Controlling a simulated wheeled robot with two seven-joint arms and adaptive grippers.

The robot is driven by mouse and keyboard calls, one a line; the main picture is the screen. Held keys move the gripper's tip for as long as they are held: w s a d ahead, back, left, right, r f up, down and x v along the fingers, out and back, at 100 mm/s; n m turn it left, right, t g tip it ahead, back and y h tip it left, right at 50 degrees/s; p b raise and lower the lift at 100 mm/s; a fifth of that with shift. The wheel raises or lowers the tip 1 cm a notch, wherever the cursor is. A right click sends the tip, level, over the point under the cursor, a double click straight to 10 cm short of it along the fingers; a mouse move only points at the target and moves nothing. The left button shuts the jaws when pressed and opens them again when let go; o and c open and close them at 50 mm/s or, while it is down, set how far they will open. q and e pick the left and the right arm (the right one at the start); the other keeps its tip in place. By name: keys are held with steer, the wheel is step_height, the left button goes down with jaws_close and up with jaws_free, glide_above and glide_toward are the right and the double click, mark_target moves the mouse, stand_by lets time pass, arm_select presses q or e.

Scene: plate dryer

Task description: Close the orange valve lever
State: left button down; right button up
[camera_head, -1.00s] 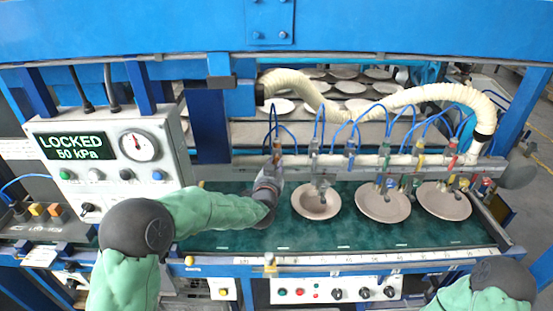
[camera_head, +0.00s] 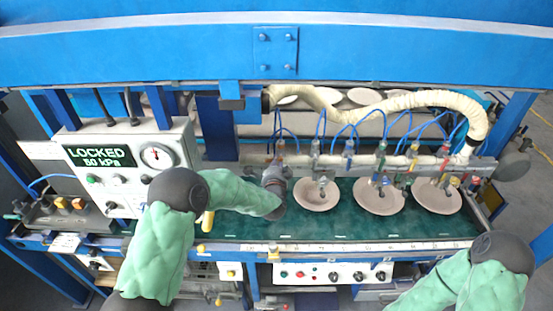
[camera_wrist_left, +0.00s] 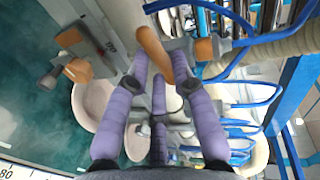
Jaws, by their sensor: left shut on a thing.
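The orange valve lever (camera_wrist_left: 155,50) shows in the left wrist view as a rounded orange bar, standing between the purple fingers of my left gripper (camera_wrist_left: 161,58). The fingers are shut on it. In the head view my left gripper (camera_head: 274,176) is at the left end of the pipe rail, beside the leftmost plate. The gripper and wrist hide most of the lever there. My right arm shows at the lower right of the head view, but its gripper is out of the picture.
Several blue hoses and valves line the pale pipe rail (camera_head: 335,160). Plates (camera_head: 317,195) lie below it on the green belt (camera_head: 262,228). A panel reading LOCKED, 50 kPa (camera_head: 100,156) stands left. A thick cream hose (camera_head: 400,97) arches behind. More orange fittings (camera_wrist_left: 78,70) show in the wrist view.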

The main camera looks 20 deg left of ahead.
arm_select(q)
steer(key=shift+a+r+m+p, duration=0.1)
steer(key=shift+r+m+p, duration=0.1)
steer(key=shift+m+p, duration=0.4)
steer(key=c, duration=1.1)
jaws_free()
steer(key=shift+s, duration=0.1)
steer(key=v, duration=1.1)
steer(key=shift+s+d+r, duration=0.1)
steer(key=shift+s+d, duration=0.2)
steer(key=shift+s, duration=0.05)
